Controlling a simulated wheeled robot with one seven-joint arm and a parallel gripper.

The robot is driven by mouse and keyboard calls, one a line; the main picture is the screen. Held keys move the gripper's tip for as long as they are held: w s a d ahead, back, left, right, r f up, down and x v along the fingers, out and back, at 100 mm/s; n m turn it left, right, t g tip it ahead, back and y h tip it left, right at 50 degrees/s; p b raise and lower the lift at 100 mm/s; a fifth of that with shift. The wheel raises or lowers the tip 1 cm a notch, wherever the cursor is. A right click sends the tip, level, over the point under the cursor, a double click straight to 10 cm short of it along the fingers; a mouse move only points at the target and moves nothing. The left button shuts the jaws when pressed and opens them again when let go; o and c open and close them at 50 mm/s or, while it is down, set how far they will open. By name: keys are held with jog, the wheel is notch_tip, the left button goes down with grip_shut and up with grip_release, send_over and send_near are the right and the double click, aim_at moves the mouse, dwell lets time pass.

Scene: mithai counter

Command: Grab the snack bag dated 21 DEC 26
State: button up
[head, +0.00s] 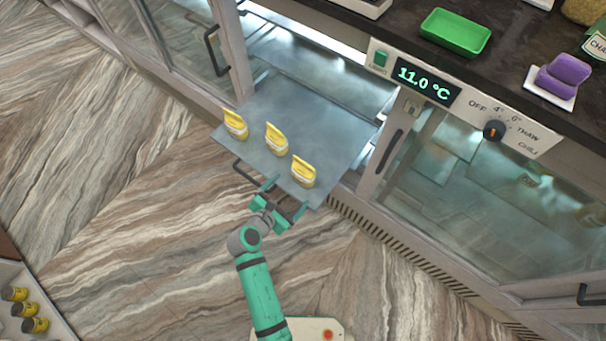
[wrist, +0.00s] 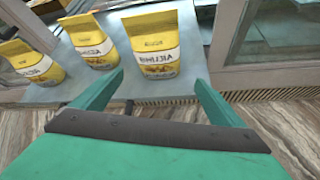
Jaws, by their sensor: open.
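Three yellow and white snack bags stand on a pulled-out grey shelf (head: 232,150): a left bag (head: 235,125), a middle bag (head: 276,140) and a right bag (head: 303,171). No date is readable on any of them. My gripper (head: 285,198) is open and empty at the shelf's front edge, close to the right bag. In the wrist view the fingers (wrist: 158,90) are spread, with the right bag (wrist: 153,50) just beyond them. The middle bag (wrist: 92,45) and the left bag (wrist: 32,62) stand further left there.
The shelf has a dark handle (head: 243,172) at its front. The counter above holds a green tray (head: 455,32) and purple blocks (head: 565,73). A display reads 11.0 °C (head: 423,84), beside a dial (head: 494,130). A crate with yellow jars (head: 35,325) is at lower left.

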aim_at(300, 170)
jog(key=w+r+n+h, duration=0.1)
jog(key=w, duration=0.1)
jog(key=w+r+n+h, duration=0.1)
jog(key=r, duration=0.1)
jog(key=shift+w+d, duration=0.6)
jog(key=shift+w, duration=0.1)
jog(key=x, duration=1)
jog(key=shift+d+f, duration=0.15)
jog(key=shift+d, duration=0.05)
jog(key=c, duration=1.3)
